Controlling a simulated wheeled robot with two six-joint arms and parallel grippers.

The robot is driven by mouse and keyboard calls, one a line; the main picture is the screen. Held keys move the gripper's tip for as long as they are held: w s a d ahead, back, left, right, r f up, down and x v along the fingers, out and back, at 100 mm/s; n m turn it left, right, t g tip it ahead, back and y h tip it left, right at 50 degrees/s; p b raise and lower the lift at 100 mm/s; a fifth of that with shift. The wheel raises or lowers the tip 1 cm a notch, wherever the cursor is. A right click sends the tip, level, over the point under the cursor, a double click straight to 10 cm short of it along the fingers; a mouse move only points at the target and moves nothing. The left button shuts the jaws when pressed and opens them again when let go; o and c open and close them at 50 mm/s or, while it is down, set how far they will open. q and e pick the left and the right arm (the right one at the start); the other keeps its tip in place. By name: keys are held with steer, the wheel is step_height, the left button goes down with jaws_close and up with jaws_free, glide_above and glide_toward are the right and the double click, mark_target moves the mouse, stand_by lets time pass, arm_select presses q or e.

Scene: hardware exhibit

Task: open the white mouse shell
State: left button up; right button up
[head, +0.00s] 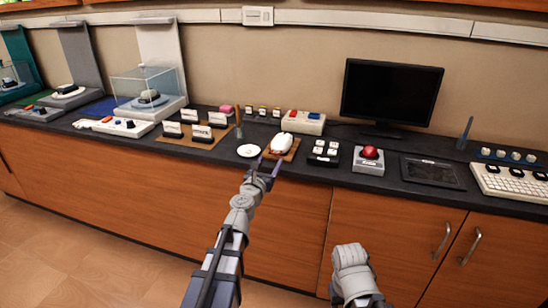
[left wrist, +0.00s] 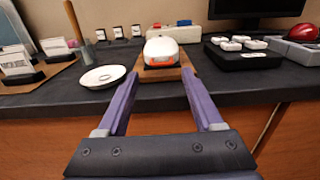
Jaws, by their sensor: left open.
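The white mouse shell (head: 281,142) sits on a brown wooden board (head: 291,155) on the dark counter. In the left wrist view the white shell (left wrist: 161,47) is straight ahead, with an orange-red strip at its near end, and looks closed. My left gripper (head: 268,166) is open and empty at the counter's front edge, just short of the mouse; in the wrist view its purple fingers (left wrist: 157,82) stand apart on either side of the board's near end. My right arm shows at the bottom of the head view, but its fingertips cannot be made out.
A white round dish (head: 248,150) lies just left of the mouse. A black block with white keys (head: 324,153) and a red button box (head: 369,160) stand to the right. A monitor (head: 391,93) stands at the back.

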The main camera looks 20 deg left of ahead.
mark_target(273, 154)
arm_select(q)
steer(key=w, duration=0.4)
steer(key=shift+w+d, duration=0.1)
steer(key=shift+w, duration=0.3)
steer(key=shift+s, duration=0.1)
steer(key=c, duration=1)
jaws_close()
steer(key=shift+a, duration=0.2)
